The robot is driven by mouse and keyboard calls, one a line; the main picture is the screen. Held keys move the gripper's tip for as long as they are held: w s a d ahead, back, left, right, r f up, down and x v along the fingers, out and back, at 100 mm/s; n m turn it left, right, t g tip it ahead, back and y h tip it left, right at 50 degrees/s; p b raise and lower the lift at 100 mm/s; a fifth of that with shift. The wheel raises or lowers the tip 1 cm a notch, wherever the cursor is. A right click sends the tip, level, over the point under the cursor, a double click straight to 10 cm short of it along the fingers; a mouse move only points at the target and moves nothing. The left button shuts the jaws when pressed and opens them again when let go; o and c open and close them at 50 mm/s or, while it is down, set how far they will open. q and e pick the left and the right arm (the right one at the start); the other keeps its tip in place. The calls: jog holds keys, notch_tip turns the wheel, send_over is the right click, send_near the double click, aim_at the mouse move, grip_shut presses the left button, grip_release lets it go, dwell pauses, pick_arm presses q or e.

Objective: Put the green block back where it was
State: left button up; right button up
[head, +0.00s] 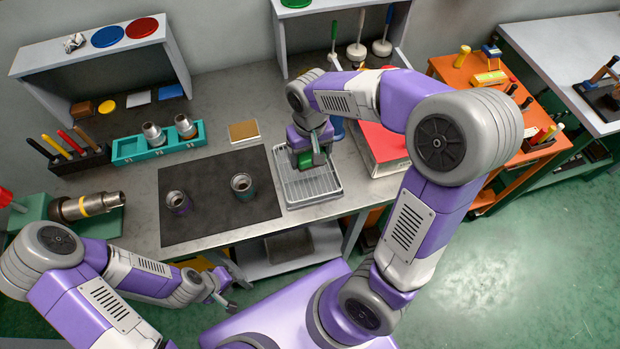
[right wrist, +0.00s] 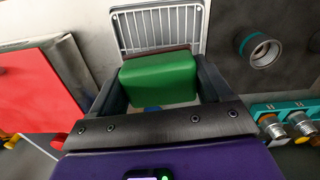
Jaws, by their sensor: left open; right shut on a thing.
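The green block (right wrist: 160,80) sits between the fingers of my right gripper (right wrist: 158,92), which is shut on it. A thin brown edge shows along its far side. In the head view my right gripper (head: 316,160) is over the wire-bottomed tray (head: 312,190), and only a little of the green block (head: 304,160) shows under it. The tray also shows beyond the block in the right wrist view (right wrist: 158,28). I cannot tell whether the block touches the tray. My left gripper (head: 230,298) is open and empty, low in front of the bench.
Left of the tray is a dark mat (head: 215,215) with two metal-rimmed fittings. A tan block (head: 244,131) lies behind the mat, beside a teal holder (head: 130,148). A red-topped box (head: 385,145) stands close right of the tray. A shelf (head: 345,20) is behind.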

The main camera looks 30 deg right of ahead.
aim_at(310, 180)
notch_tip(310, 180, down, 9)
jog(key=shift+r+b, duration=0.15)
jog(key=shift+b, duration=0.85)
jog(key=shift+f, duration=0.4)
